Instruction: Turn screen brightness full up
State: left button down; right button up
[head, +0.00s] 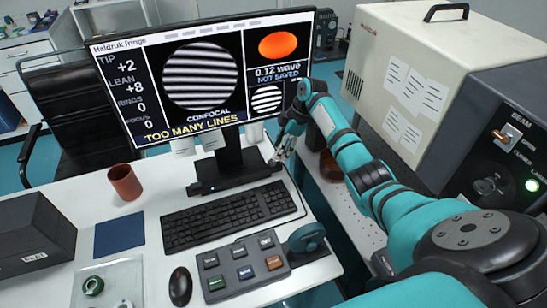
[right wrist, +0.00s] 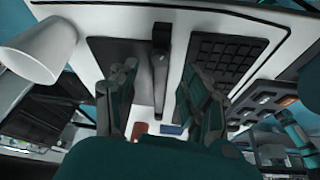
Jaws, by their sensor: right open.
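The black-framed screen (head: 200,75) stands on a dark stand (head: 234,165) at the back of the white desk. It is lit and shows a striped circle and the words "TOO MANY LINES". I cannot make out a brightness control on it. My right gripper (head: 284,150) is just right of the stand, below the screen's lower right corner. In the right wrist view its fingers (right wrist: 160,78) are spread apart with nothing held between them. My left gripper is not in view.
The keyboard (head: 228,214) and a button pad (head: 243,267) lie in front of the stand. A mouse (head: 181,287), brown cup (head: 124,182) and blue mat (head: 119,235) are left of them. A large beige-and-black unit (head: 416,85) stands right, beyond my arm.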

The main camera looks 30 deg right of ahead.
aim_at(273, 161)
jog(key=x, duration=0.5)
jog(key=shift+a+f, duration=0.15)
jog(key=shift+f, duration=0.1)
grip_shut()
